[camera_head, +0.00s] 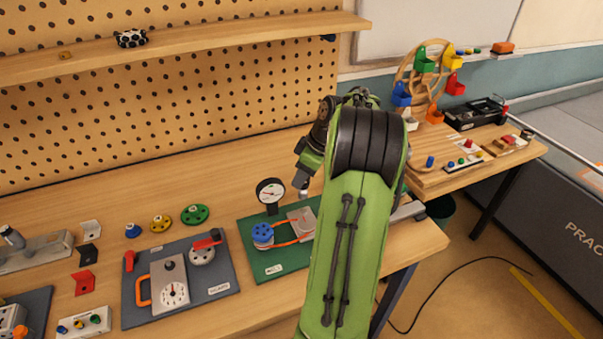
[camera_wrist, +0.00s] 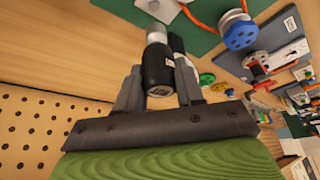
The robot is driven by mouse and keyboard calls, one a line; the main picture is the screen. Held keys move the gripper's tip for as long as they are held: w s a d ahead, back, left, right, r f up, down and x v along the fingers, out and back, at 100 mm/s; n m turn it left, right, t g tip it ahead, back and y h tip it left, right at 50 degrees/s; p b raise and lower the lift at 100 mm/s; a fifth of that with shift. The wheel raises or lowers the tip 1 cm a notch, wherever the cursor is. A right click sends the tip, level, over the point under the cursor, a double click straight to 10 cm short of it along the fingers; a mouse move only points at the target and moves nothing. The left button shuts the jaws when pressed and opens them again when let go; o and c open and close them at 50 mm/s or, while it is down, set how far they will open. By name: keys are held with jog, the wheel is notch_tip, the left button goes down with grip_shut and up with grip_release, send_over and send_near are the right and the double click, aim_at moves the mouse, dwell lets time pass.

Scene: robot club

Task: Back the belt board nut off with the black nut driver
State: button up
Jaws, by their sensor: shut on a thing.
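The belt board (camera_head: 262,271) is a green plate on the bench, partly hidden behind my arm. It carries a blue pulley (camera_head: 263,234), an orange belt, a grey metal block (camera_head: 301,220) and a round dial gauge (camera_head: 270,190). My gripper (camera_wrist: 158,88) is shut on the black nut driver (camera_wrist: 157,68), which also shows in the head view (camera_head: 301,180). The driver's silver socket end points down toward the board and appears to be above it, near the grey block. I cannot make out the nut in either view. The blue pulley is at the upper right in the wrist view (camera_wrist: 240,34).
A grey board (camera_head: 222,283) with a dial and red lever lies left of the belt board. Green (camera_head: 195,214) and yellow (camera_head: 161,223) wheels lie behind it. A pegboard wall with a shelf (camera_head: 180,40) stands behind. A side table with a wooden wheel (camera_head: 407,76) is right.

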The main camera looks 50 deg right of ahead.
aim_at(304, 189)
jog(key=shift+s+f+b, duration=0.15)
jog(key=shift+f+b, duration=0.5)
jog(key=shift+f, duration=0.1)
notch_tip(304, 189, down, 4)
jog(key=b, duration=0.3)
jog(key=shift+r, duration=0.2)
jog(key=shift+r, duration=0.1)
jog(key=shift+f, duration=0.6)
dwell(1.4)
jog(key=o, duration=1)
